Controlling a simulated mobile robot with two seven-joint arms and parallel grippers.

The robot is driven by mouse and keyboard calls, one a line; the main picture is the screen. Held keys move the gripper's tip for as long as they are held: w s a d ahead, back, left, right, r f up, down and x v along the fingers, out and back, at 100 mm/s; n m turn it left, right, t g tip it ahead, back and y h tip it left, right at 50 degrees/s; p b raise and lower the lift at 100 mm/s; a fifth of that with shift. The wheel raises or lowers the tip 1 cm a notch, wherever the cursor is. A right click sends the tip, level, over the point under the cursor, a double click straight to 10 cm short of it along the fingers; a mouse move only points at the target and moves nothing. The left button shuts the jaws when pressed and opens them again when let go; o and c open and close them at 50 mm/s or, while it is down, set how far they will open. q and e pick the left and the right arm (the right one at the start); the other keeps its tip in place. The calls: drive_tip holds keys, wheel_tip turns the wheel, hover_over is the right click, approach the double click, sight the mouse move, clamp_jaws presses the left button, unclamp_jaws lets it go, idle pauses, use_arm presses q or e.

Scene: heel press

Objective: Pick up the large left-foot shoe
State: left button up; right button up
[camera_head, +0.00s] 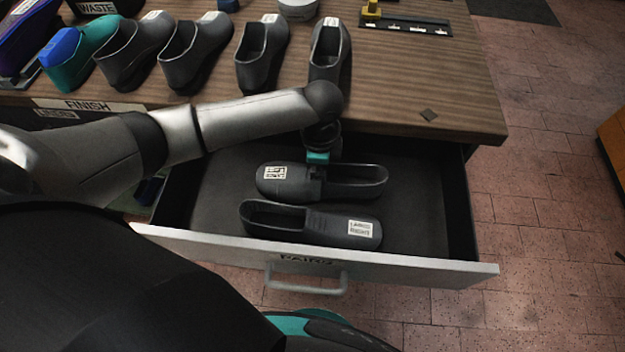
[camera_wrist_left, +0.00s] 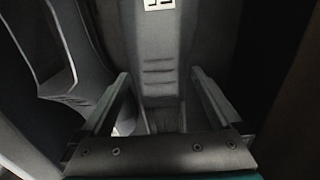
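Two dark grey shoes lie side by side in the open drawer. The far shoe (camera_head: 351,181) has its toe to the left and a white label whose text I cannot read clearly. The near shoe (camera_head: 300,222) has its toe to the right and a label reading LARGE RIGHT. My left gripper (camera_head: 317,172) is down at the middle of the far shoe. In the left wrist view my left gripper (camera_wrist_left: 160,78) has its fingers apart, one on each side of the ridged instep of that shoe (camera_wrist_left: 158,50). Contact is not clear. My right gripper is out of view.
The drawer (camera_head: 430,262) has a light front marked PAIRS and a handle. The wooden table (camera_head: 450,95) overhangs its back. Several dark shoes and a teal one (camera_head: 75,55) stand on the table. The drawer's right part is bare.

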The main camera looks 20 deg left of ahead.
use_arm(q)
drive_tip(key=shift+w+r, duration=0.1)
clamp_jaws()
idle(0.5)
